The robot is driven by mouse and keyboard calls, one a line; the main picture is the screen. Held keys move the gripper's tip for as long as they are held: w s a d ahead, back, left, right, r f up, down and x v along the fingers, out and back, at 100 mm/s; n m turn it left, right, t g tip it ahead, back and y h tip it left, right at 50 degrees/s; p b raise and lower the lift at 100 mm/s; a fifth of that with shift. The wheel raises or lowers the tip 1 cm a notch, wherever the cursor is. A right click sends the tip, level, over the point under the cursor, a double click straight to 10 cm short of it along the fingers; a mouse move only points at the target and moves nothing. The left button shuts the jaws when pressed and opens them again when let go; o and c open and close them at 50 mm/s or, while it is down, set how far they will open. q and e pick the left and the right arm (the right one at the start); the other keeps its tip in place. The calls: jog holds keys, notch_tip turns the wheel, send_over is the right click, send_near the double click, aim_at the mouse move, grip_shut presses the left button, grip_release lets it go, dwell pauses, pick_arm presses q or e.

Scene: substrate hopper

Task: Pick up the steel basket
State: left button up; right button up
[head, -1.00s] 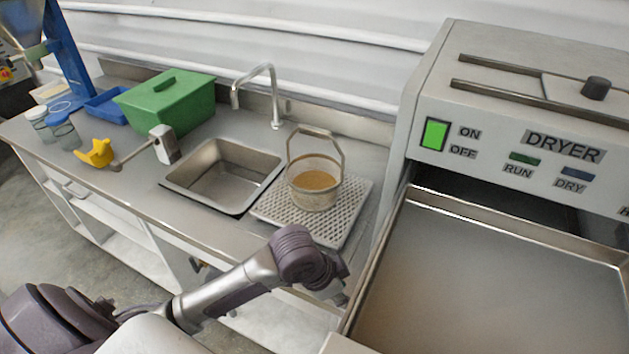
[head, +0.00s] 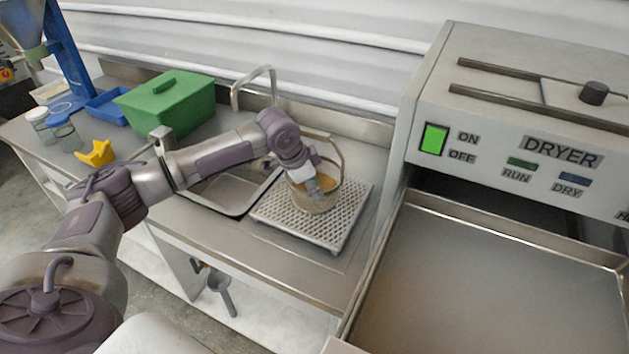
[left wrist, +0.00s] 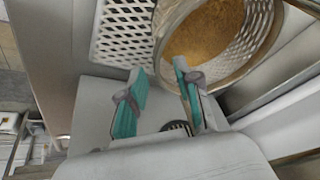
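The steel basket (head: 331,197) stands upright on the perforated drain tray (head: 340,226) right of the sink, its hoop handle raised and golden grains inside. My left gripper (head: 316,188) is at the basket's front, near its rim, and hides part of it. In the left wrist view the basket (left wrist: 255,42) fills the upper right. My left gripper (left wrist: 160,82) is open there, its two teal-padded fingers apart. The right finger overlaps the basket's near rim; the left finger lies outside it. I cannot tell whether they touch. My right gripper is not in view.
The sink (head: 238,207) lies left of the tray, partly behind my left arm, with a tap (head: 254,75) behind. The dryer (head: 560,120) and its open metal tray (head: 500,285) stand close on the right. A green box (head: 170,105) and yellow scoop (head: 97,153) are farther left.

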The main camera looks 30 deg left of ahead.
aim_at(329, 209)
pick_arm(q)
jog(key=shift+x, duration=0.95)
jog(key=shift+w+d+f+p, duration=0.15)
jog(key=shift+f+p, duration=0.25)
jog(key=shift+f, duration=0.15)
jog(key=p+x, duration=0.1)
jog(key=x, duration=0.3)
jog(key=shift+f, duration=0.25)
jog(key=shift+c, duration=0.3)
grip_shut()
jog(key=shift+w+r, duration=0.15)
jog(key=shift+r, duration=0.05)
